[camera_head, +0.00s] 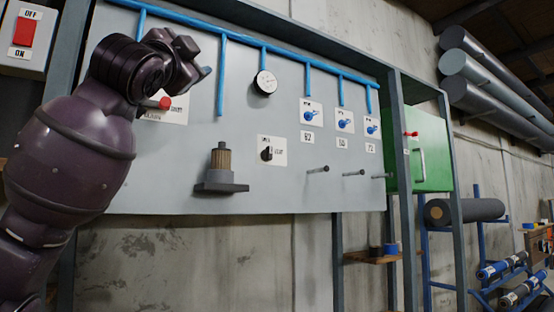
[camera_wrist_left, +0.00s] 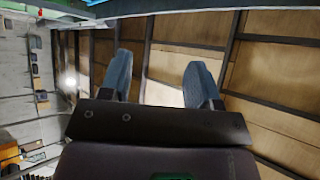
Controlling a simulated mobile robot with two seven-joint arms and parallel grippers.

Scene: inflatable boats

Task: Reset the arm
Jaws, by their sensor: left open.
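My left arm (camera_head: 70,150), dark purple, rises along the left side of the head view. My left gripper (camera_head: 196,66) is at its top, in front of the upper left of a grey control panel (camera_head: 215,140). In the left wrist view my left gripper (camera_wrist_left: 160,78) shows two blue-grey fingers spread apart with nothing between them. It hides part of the panel near a red knob (camera_head: 165,103). Whether it touches the panel cannot be told. My right gripper is not in view.
The panel carries blue pipes, a gauge (camera_head: 265,82), blue valves (camera_head: 344,124), a black switch (camera_head: 266,153) and a protruding filter (camera_head: 221,168). A red OFF/ON switch (camera_head: 23,31) is at the upper left. A green box (camera_head: 430,150) and blue racks stand to the right.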

